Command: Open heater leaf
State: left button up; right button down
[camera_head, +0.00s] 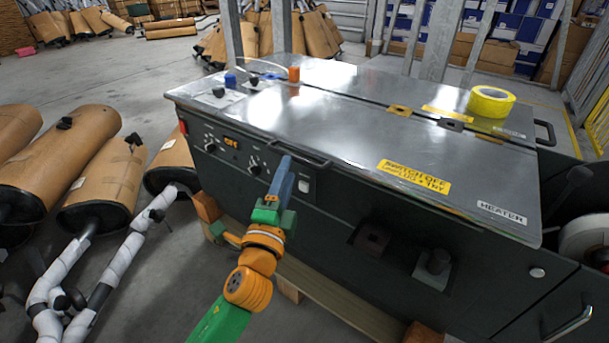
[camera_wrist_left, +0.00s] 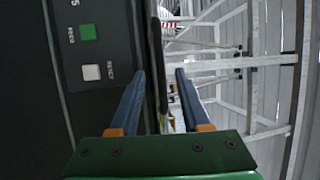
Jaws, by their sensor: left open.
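The heater (camera_head: 400,230) is a dark cabinet with a grey metal leaf (camera_head: 330,118) lying flat on top, marked with a yellow switch-off label and "HEATER". A dark bar handle (camera_head: 315,161) runs along the leaf's front edge. My left gripper (camera_head: 285,164) is at the front edge, close to this handle, with its blue fingers pointing up toward it. In the left wrist view the fingers (camera_wrist_left: 160,72) are apart, and a dark upright bar shows between them. I cannot tell whether they touch it. My right gripper is not in view.
A yellow tape roll (camera_head: 491,101) sits on the top at the right. Knobs and switches line the front panel. Brown mufflers (camera_head: 60,150) with white-wrapped pipes lie at the left.

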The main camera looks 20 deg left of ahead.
pick_arm(q)
jog(key=w, duration=0.3)
jog(key=w+r, duration=0.1)
jog(key=w, duration=0.1)
jog(key=shift+w+a, duration=0.1)
jog(key=shift+a, duration=0.15)
grip_shut()
dwell(1.1)
